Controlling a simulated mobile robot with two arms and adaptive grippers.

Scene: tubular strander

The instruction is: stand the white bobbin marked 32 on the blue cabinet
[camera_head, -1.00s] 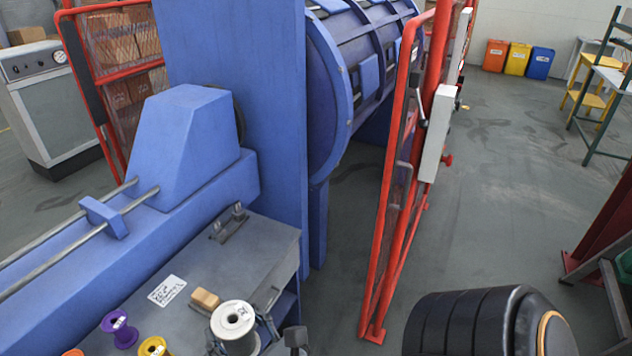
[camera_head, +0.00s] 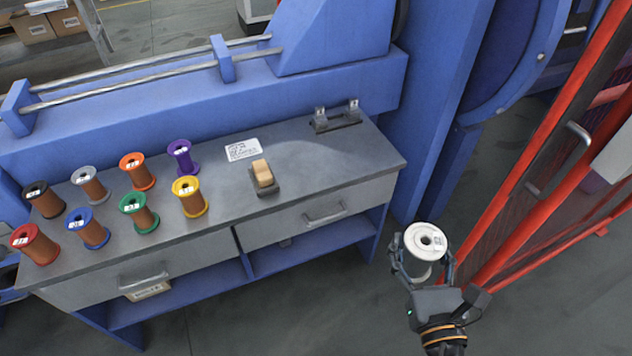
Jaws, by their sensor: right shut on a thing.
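The white bobbin (camera_head: 421,266) is upright in my right gripper (camera_head: 422,270), whose fingers close around its sides. A small label shows on its top flange, but I cannot read the number for sure. The gripper and bobbin are to the right of a blue-framed cabinet (camera_head: 385,166) with a grey top and grey drawers, apart from it in the picture, in front of the floor. My left gripper is not in view.
Several brown-wound bobbins with coloured flanges, such as the yellow one (camera_head: 189,197), stand on the left of the top. A wooden block in a dark holder (camera_head: 263,177), a paper label (camera_head: 243,150) and a bracket (camera_head: 336,117) are further right. A red guard frame (camera_head: 530,165) stands at right.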

